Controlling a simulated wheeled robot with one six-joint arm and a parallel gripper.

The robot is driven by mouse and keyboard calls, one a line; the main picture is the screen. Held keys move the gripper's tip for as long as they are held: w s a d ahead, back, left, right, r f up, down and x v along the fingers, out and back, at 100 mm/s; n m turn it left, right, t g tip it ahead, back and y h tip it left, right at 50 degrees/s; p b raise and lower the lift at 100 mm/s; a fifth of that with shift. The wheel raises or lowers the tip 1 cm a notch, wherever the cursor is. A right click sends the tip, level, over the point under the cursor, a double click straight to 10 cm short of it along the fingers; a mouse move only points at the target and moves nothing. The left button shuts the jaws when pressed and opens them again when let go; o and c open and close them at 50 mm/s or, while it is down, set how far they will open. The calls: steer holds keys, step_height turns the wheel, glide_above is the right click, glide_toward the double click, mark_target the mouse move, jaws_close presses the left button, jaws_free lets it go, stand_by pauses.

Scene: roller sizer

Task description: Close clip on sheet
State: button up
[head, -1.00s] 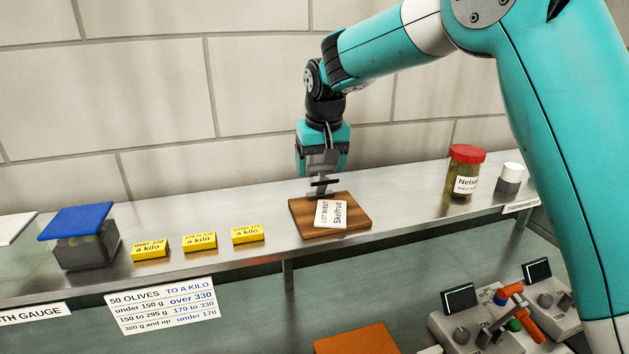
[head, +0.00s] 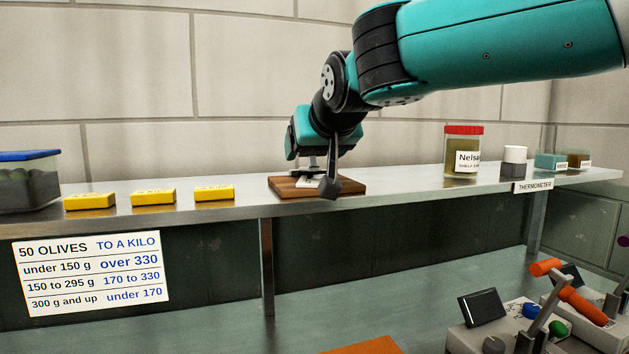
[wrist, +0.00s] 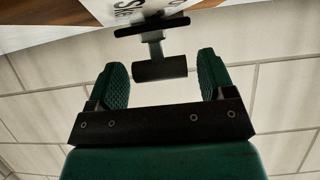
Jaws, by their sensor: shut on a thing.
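The clip shows in the wrist view as a dark bar with a short grey stem and a dark round handle (wrist: 160,68). Its bar lies by the edge of the white lettered sheet (wrist: 128,9). In the head view my gripper (head: 307,162) is low over the back of the wooden board (head: 352,187). The sheet (head: 309,184) lies on that board, mostly hidden by my wrist. Whether the clip's bar presses on the sheet cannot be told.
The board rests on a narrow metal shelf (head: 240,208) before a block wall. Yellow blocks (head: 153,197) and a blue-lidded bin (head: 28,185) stand left. A red-lidded jar (head: 463,153) and a white-capped pot (head: 514,160) stand right.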

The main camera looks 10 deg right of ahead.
steer(key=shift+s+f+t+b, duration=0.4)
steer(key=shift+f+t+b, duration=0.4)
steer(key=shift+b, duration=1.3)
steer(key=shift+r, duration=0.15)
steer(key=o, duration=1.3)
steer(key=shift+s, duration=0.1)
steer(key=shift+c, duration=0.2)
steer(key=shift+r, duration=0.1)
